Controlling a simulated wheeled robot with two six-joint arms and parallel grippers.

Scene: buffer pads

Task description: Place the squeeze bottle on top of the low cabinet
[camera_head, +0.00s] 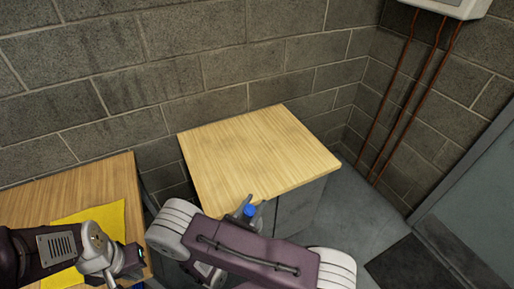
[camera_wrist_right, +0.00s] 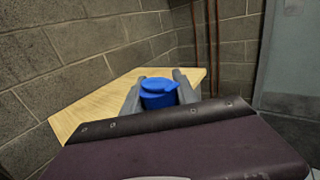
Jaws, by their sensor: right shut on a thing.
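The blue squeeze bottle (camera_wrist_right: 158,97) is between the two grey fingers of my right gripper (camera_wrist_right: 160,90) in the right wrist view. Its lower part is hidden behind my wrist. In the head view only a small blue part of the bottle (camera_head: 250,211) shows beside the right gripper (camera_head: 246,207), at the front edge of the low cabinet. The low cabinet (camera_head: 250,150) has a bare light wood top and grey sides; its top also shows in the right wrist view (camera_wrist_right: 85,112). My left gripper (camera_head: 122,272) is at the lower left, its fingers mostly unclear.
A wooden table (camera_head: 40,205) with a yellow cloth or pad (camera_head: 100,218) stands at the left, under my left arm. A block wall (camera_head: 120,80) runs behind the cabinet. Pipes (camera_head: 412,95) run down the right wall. A dark mat (camera_head: 410,265) lies by a door (camera_head: 475,210).

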